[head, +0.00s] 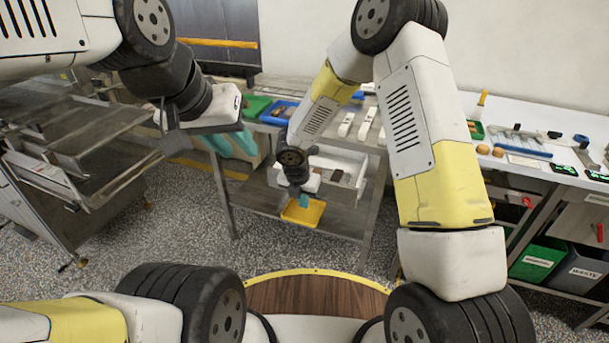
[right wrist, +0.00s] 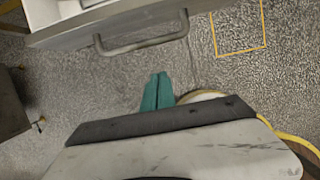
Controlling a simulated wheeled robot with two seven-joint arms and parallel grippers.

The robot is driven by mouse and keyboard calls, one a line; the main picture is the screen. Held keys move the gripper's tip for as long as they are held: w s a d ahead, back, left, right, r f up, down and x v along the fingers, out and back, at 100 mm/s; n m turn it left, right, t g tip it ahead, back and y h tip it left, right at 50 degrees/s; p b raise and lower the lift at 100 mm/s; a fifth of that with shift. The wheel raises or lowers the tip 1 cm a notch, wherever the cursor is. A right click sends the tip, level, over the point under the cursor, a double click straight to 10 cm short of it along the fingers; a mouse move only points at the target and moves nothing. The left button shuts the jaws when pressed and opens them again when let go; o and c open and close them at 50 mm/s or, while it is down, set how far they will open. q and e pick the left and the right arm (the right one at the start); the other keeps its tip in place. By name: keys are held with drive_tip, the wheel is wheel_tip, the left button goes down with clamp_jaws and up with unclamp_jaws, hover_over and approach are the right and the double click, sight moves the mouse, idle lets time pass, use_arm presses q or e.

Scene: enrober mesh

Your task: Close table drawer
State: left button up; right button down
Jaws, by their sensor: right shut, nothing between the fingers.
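The table drawer (head: 345,160) is a white box standing pulled out under the metal table's top, with small dark and brown items inside. In the right wrist view, the drawer front (right wrist: 75,38) and its grey bar handle (right wrist: 145,45) show at the upper left. My right gripper (head: 304,201) is in front of the drawer, its teal fingers shut and empty. In the right wrist view, the fingertips (right wrist: 158,78) are below and right of the handle, apart from it. My left gripper (head: 231,146) is left of the drawer, its teal fingers apart and empty.
A yellow tray-like object (head: 303,214) shows just below my right gripper. Green (head: 256,106) and blue (head: 279,112) trays stand on the table. A metal rack (head: 70,150) is at left. A white worktop (head: 530,125) with tools and bins beneath is at right. Speckled floor lies between.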

drive_tip(key=shift+w+d+f, duration=0.1)
drive_tip(key=shift+w+d, duration=0.1)
drive_tip(key=shift+w, duration=0.4)
drive_tip(key=shift+w+d+f, duration=0.1)
drive_tip(key=shift+w+d, duration=0.15)
drive_tip(key=shift+w, duration=0.4)
drive_tip(key=shift+w+d+f, duration=0.1)
drive_tip(key=shift+w+d, duration=0.1)
drive_tip(key=shift+w, duration=0.4)
